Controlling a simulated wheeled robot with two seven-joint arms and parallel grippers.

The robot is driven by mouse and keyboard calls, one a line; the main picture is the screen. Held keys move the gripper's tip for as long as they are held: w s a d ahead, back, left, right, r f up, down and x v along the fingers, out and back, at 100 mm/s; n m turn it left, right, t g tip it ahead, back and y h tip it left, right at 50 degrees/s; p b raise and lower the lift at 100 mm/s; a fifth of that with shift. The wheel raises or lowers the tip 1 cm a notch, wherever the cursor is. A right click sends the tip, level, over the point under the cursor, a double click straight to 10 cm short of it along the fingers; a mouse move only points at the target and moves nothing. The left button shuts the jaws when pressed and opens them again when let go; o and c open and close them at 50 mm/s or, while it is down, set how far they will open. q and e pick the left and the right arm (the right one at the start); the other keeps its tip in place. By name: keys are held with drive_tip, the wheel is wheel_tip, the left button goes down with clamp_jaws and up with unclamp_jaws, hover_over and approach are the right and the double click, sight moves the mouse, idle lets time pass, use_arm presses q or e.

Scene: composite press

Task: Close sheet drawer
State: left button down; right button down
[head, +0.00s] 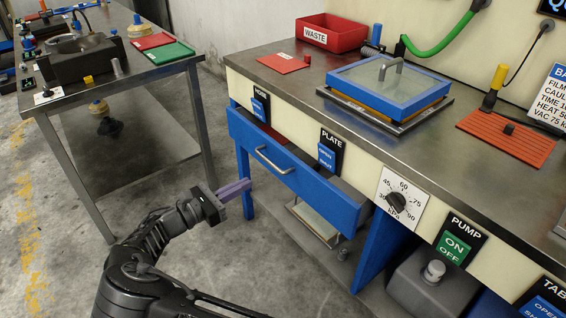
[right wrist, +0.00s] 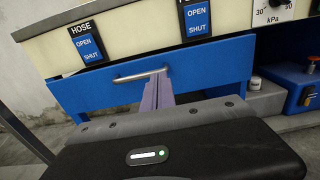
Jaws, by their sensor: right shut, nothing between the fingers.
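The sheet drawer (head: 315,187) has a blue front and stands partly out from under the bench, with a dark gap showing above its front edge. Its silver bar handle (head: 271,162) is on the front; it also shows in the right wrist view (right wrist: 140,77). My right gripper (head: 248,184) has purple fingers and is shut and empty. It is to the left of and a little below the handle in the head view. In the right wrist view the fingertips (right wrist: 158,84) overlap the handle's right end; I cannot tell whether they touch. My left gripper is not in view.
The steel-topped bench (head: 250,55) bears a blue-framed press (head: 390,85), a red waste bin (head: 331,33) and a red mat (head: 507,138). HOSE and PLATE switches sit above the drawer. A second table (head: 160,72) stands left. Concrete floor lies between them.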

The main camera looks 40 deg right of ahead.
drive_tip(key=shift+d+f, duration=0.15)
drive_tip(key=b, duration=0.2)
approach(291, 161)
drive_tip(key=d, duration=0.6)
drive_tip(key=shift+s+d, duration=0.2)
drive_tip(key=shift+d, duration=0.2)
drive_tip(key=d+p, duration=0.1)
drive_tip(key=d, duration=0.3)
drive_tip(key=shift+d, duration=0.1)
